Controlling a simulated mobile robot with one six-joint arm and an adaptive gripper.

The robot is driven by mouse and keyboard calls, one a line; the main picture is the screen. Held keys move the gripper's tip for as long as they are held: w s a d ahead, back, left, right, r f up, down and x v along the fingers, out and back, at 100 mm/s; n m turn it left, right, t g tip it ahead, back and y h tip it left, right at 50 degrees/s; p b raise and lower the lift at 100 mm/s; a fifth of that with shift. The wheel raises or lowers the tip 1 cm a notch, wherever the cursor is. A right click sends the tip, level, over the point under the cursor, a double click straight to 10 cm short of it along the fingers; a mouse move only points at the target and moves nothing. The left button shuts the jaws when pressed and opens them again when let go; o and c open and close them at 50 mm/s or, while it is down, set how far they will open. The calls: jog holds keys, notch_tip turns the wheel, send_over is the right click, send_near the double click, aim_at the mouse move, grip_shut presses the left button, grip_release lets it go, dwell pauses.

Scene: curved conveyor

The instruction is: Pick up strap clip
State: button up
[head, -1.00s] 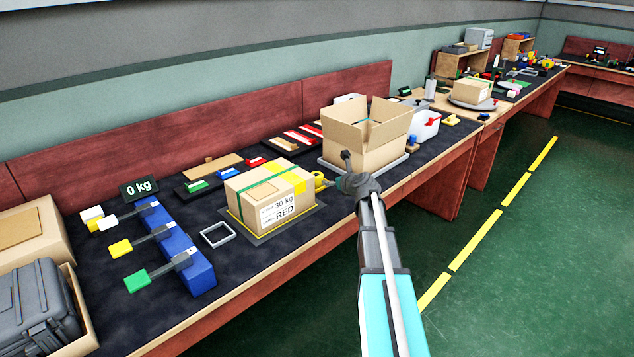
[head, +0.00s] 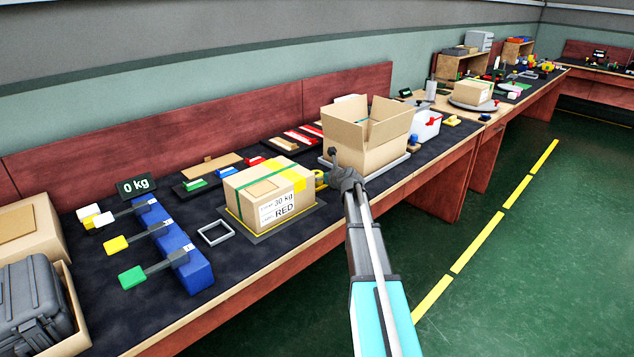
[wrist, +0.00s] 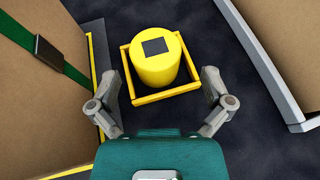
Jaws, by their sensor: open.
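A small dark clip (wrist: 50,51) sits on the green strap (wrist: 18,30) of a cardboard box at the left of the wrist view. It may be the strap clip, but I cannot be sure. My gripper (wrist: 161,88) is open and empty, pointing down to the right of this box. A yellow cylinder (wrist: 157,66) with a dark square on top stands inside a square yellow frame (wrist: 128,77), ahead of and between the spread fingers. My gripper (head: 342,170) hides part of this area.
An open carton (head: 375,148) is close on the right. A blue rack (head: 190,260) with coloured tags and a grey square frame (head: 216,234) lie further left.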

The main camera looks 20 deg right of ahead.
aim_at(319, 175)
dwell(0.3)
jog(key=shift+a+b+x, duration=0.1)
jog(key=shift+b+x, duration=0.45)
jog(key=shift+x, duration=0.75)
jog(key=shift+a+b+x, duration=0.15)
jog(key=shift+b+x, duration=0.4)
jog(key=shift+x, duration=0.8)
jog(key=shift+s+f, duration=0.1)
jog(key=c, duration=1.2)
notch_tip(319, 175, up, 10)
jog(key=p, duration=1)
